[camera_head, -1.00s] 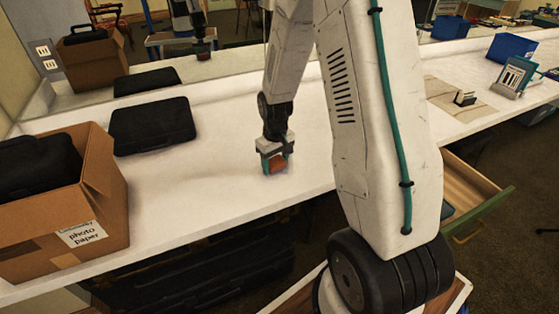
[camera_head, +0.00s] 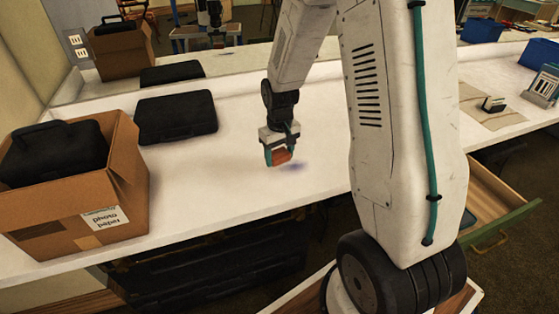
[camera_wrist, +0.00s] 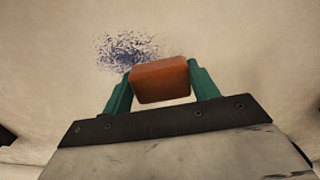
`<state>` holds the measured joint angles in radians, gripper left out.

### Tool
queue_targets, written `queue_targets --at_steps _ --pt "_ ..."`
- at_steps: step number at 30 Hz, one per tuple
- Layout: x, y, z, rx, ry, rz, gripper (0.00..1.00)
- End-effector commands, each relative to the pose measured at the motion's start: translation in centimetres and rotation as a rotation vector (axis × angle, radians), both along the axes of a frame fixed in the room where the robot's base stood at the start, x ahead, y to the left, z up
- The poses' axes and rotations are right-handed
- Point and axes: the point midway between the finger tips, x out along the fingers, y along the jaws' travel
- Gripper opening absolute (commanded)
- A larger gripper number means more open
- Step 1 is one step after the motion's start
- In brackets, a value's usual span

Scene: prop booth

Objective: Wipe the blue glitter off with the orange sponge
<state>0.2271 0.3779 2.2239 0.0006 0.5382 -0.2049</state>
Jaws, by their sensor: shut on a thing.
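My gripper (camera_head: 279,154) is shut on the orange sponge (camera_head: 281,157), low over the white counter (camera_head: 230,190). In the wrist view the sponge (camera_wrist: 160,81) sits between the two green fingers. The blue glitter (camera_head: 293,166) is a small smudge on the counter just right of the sponge in the head view. In the wrist view the glitter (camera_wrist: 126,50) is a speckled patch beyond the sponge and a little left, partly hidden by the sponge and a finger. I cannot tell whether the sponge touches the counter.
A cardboard box (camera_head: 125,185) with a black case stands at the left of the counter. Another black case (camera_head: 176,116) lies flat behind it. An open drawer (camera_head: 495,200) juts out at the right. A mirror runs along the back. The counter around the glitter is clear.

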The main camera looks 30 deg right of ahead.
Motion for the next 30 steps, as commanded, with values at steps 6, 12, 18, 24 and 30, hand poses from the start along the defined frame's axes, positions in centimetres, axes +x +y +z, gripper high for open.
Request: queue_targets --at_steps 6,12,18,24,30 --pt "0.1 0.2 2.0 0.0 -0.001 0.004 0.34" --pt "0.1 0.4 3.6 0.0 -0.001 0.006 0.34" --pt "0.1 0.4 3.9 0.0 0.0 0.007 0.34" --pt "0.1 0.4 3.8 0.0 0.0 0.007 0.34" --pt "0.1 0.4 3.8 0.0 0.001 0.007 0.34"
